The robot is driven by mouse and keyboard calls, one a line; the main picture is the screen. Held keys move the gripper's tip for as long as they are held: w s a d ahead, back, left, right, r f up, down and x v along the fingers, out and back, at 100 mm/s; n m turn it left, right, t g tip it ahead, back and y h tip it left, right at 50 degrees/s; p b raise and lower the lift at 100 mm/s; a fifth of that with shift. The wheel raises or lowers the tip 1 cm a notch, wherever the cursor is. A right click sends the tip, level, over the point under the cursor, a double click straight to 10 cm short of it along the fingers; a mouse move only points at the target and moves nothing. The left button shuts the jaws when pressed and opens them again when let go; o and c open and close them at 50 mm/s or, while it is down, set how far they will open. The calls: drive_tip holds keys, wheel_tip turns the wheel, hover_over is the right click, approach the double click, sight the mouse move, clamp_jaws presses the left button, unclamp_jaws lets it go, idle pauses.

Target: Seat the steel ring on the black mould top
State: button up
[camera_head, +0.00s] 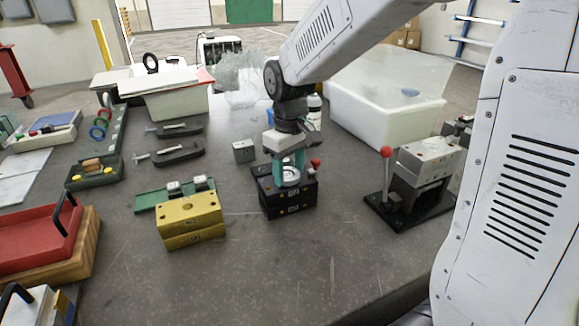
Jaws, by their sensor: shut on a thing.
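The black mould (291,205) stands near the middle of the table, with pale marks on its front face. My gripper (291,178) points straight down over its top, with teal fingers. The fingers are shut on the steel ring (291,181), a small pale, shiny ring. The ring is at or just above the mould top; I cannot tell whether it touches. The fingers hide part of the ring and of the mould's top face.
A yellow mould block (190,222) stands to the left, with a green strip (150,200) behind it. A red-knobbed lever (387,153) rises beside a grey block on a black base at right. A small grey cube (244,151) sits behind. The front table is clear.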

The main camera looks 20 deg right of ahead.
drive_tip(key=o, duration=1.2)
wheel_tip(320, 180, up, 8)
drive_tip(key=shift+f, duration=0.1)
drive_tip(key=s+d+m, duration=0.1)
drive_tip(key=s, duration=0.7)
drive_tip(key=s+d+m+t, duration=0.1)
drive_tip(key=s+m, duration=0.1)
drive_tip(key=s, duration=0.6)
drive_tip(key=s+d+m, duration=0.1)
drive_tip(key=s, duration=0.7)
drive_tip(key=shift+s+f+m, duration=0.15)
drive_tip(key=shift+s+m, duration=0.05)
drive_tip(key=shift+m, duration=0.1)
